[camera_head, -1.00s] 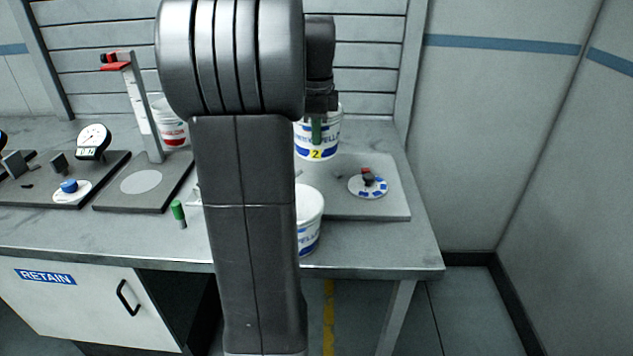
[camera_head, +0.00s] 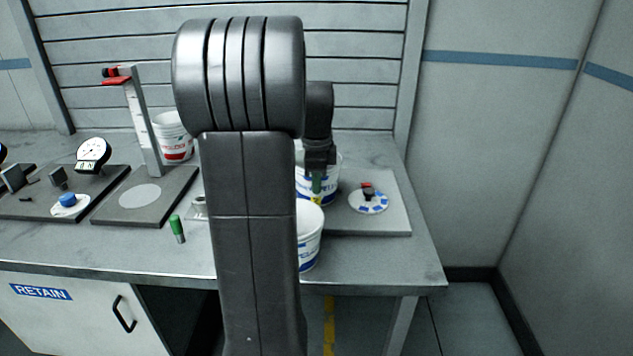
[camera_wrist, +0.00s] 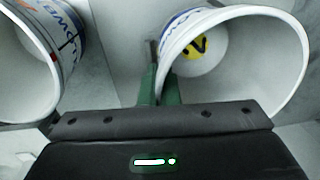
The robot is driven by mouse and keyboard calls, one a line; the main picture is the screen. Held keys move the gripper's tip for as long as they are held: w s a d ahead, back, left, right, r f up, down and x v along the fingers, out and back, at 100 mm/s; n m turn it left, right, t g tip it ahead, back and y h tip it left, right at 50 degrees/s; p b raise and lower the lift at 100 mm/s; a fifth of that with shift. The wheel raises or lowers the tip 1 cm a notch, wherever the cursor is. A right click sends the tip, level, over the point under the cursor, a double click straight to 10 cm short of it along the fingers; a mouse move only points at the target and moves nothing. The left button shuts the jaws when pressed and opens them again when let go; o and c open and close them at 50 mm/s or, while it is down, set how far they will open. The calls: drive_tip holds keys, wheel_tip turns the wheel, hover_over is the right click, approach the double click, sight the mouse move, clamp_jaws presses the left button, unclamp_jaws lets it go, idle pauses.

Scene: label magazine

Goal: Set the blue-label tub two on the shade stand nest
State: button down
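The blue-label tub two (camera_head: 330,187), white with blue lettering, is at the left part of a grey board (camera_head: 395,220) that looks like the shade stand. The board bears a white disc with blue patches (camera_head: 369,200). My gripper (camera_head: 317,183) has green fingers pinching the tub's wall. In the wrist view the fingers (camera_wrist: 158,88) are at the left rim of the tub (camera_wrist: 290,45), and a yellow 2 mark shows within the rim. I cannot tell whether the tub touches the board.
A second blue-lettered white tub (camera_head: 311,240) stands close in front, partly behind my arm; a tub also shows at left in the wrist view (camera_wrist: 20,80).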

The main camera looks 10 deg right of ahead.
drive_tip(key=c, duration=1.7)
unclamp_jaws()
drive_tip(key=shift+f, duration=0.1)
drive_tip(key=r, duration=0.4)
drive_tip(key=r+p, duration=0.1)
drive_tip(key=r, duration=0.3)
drive_tip(key=s+r, duration=0.1)
drive_tip(key=r, duration=0.3)
drive_tip(key=shift+a+r, duration=0.15)
drive_tip(key=shift+r, duration=0.05)
